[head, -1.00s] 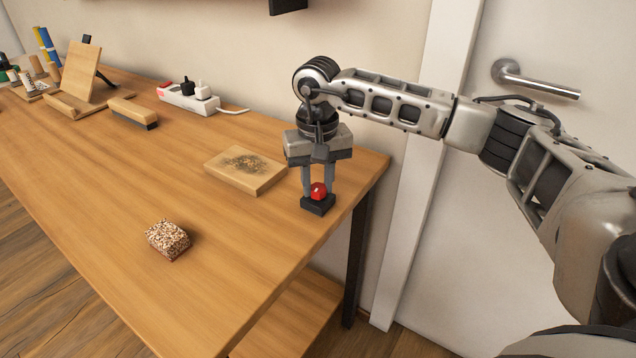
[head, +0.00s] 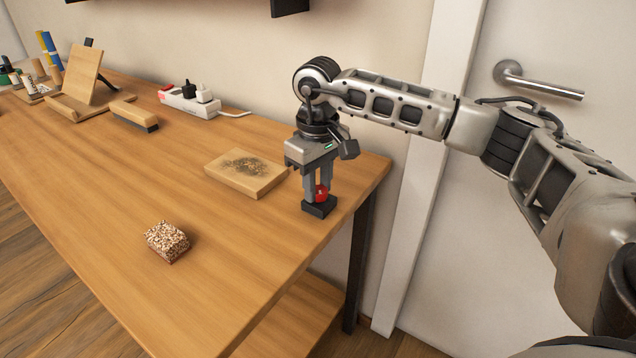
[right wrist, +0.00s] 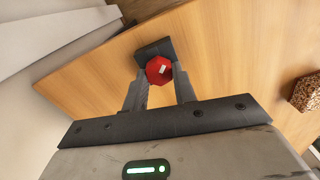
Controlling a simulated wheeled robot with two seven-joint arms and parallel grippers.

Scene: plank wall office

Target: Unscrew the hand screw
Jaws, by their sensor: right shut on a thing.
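The hand screw has a red knob (head: 322,192) on a small black block (head: 319,208) near the table's right end. My right gripper (head: 318,192) points straight down over it, its fingers shut on the red knob. In the right wrist view the red knob (right wrist: 159,70), with a small white mark on it, sits between the two fingertips, and the black block (right wrist: 153,49) shows behind it. Any screw thread is hidden. My left gripper is not in view.
A wooden board with a dark smudge (head: 246,173) lies just left of the gripper. A speckled block (head: 167,241) sits nearer the front. A brush (head: 134,115), a power strip (head: 188,101) and a wooden stand (head: 76,90) are farther back. The table's middle is clear.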

